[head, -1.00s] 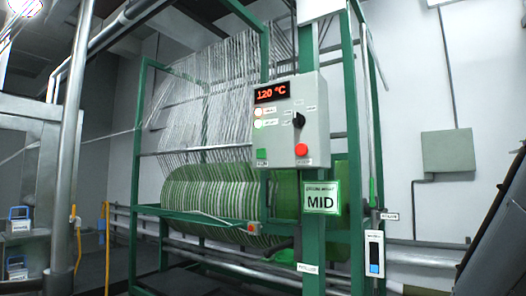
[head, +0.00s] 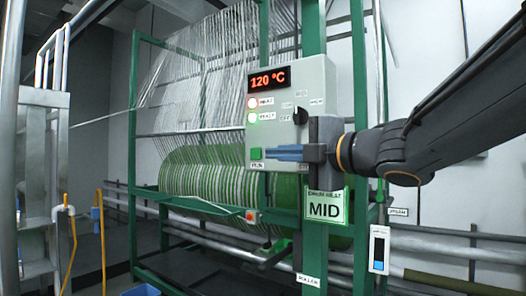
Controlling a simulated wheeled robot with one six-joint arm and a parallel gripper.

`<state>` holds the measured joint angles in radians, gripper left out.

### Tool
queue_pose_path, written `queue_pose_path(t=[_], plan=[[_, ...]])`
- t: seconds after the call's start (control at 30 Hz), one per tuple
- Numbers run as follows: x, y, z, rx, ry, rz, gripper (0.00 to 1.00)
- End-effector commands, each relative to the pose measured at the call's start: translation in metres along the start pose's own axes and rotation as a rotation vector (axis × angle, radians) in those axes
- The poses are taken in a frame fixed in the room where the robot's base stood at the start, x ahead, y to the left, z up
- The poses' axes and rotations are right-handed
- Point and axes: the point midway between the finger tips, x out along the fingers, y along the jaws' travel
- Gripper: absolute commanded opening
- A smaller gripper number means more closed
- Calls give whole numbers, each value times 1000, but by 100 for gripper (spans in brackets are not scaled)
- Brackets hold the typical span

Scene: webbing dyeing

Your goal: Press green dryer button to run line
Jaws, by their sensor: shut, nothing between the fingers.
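The grey control box (head: 272,122) hangs on a green post and faces me. Its display (head: 269,79) reads 120 °C in red. The green button (head: 256,154) is at the box's lower left, with a RUN label under it. My gripper (head: 268,153) is shut and empty, its blue fingers pointing left in front of the box's lower part. The fingertips appear just right of the green button; I cannot tell whether they touch it. The red button seen before is hidden behind my gripper. A black selector knob (head: 300,116) shows above the gripper.
A green and white striped roll (head: 200,185) fills the green frame behind, with white strands above it. A MID sign (head: 326,207) hangs below the box. A level gauge (head: 379,249) is at lower right. A yellow pipe (head: 72,240) stands at left.

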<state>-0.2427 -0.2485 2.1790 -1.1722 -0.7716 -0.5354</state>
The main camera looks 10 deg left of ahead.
Motion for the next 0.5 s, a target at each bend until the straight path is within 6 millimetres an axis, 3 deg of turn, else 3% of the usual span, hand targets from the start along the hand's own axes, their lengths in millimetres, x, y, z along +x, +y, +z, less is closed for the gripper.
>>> queue_pose_path(t=[0.27,0.5], plan=[[3,-1,2,3,-4,-1,0],[35,0,2,7,-3,-3,0]])
